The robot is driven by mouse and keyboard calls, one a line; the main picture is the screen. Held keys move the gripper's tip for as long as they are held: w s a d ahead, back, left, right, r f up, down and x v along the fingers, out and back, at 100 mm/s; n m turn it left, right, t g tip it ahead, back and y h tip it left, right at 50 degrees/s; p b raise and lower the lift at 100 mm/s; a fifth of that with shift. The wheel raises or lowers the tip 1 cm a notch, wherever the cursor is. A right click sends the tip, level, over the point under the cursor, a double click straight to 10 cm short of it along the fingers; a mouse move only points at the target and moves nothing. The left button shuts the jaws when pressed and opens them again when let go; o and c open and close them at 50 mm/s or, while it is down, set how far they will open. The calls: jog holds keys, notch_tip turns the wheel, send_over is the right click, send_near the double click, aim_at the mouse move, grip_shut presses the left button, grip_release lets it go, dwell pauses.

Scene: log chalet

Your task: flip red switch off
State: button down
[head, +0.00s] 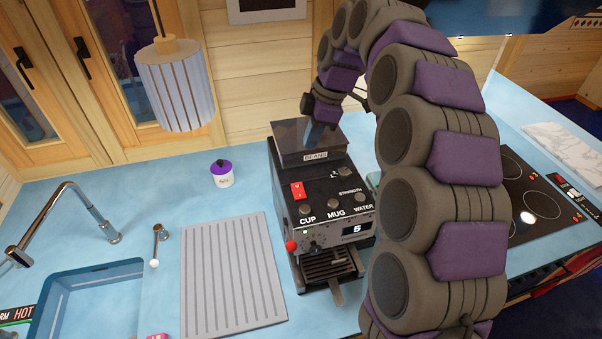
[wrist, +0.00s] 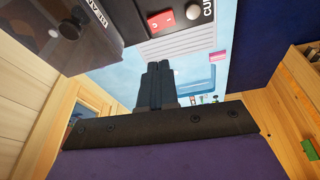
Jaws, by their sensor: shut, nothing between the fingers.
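The fingertips are apart from the switch. In the head view, my gripper is by the dark BEANS hopper (head: 308,143), at the machine's back; its fingertips are hard to make out there.
A grey ribbed mat (head: 230,275) and a sink (head: 90,300) with a tap lie left of the machine. A striped lamp (head: 180,85) hangs at upper left. A cooktop (head: 528,195) is at right.

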jog(key=shift+w+d+n, duration=0.3)
jog(key=shift+n, duration=0.5)
jog(key=shift+f, duration=0.1)
jog(key=p, duration=0.2)
send_near(297, 186)
jog(key=x, duration=0.5)
jog(key=shift+a+f, duration=0.1)
jog(key=shift+a, duration=0.1)
jog(key=shift+w+f, duration=0.1)
jog(key=shift+f, duration=0.4)
jog(key=shift+f, duration=0.1)
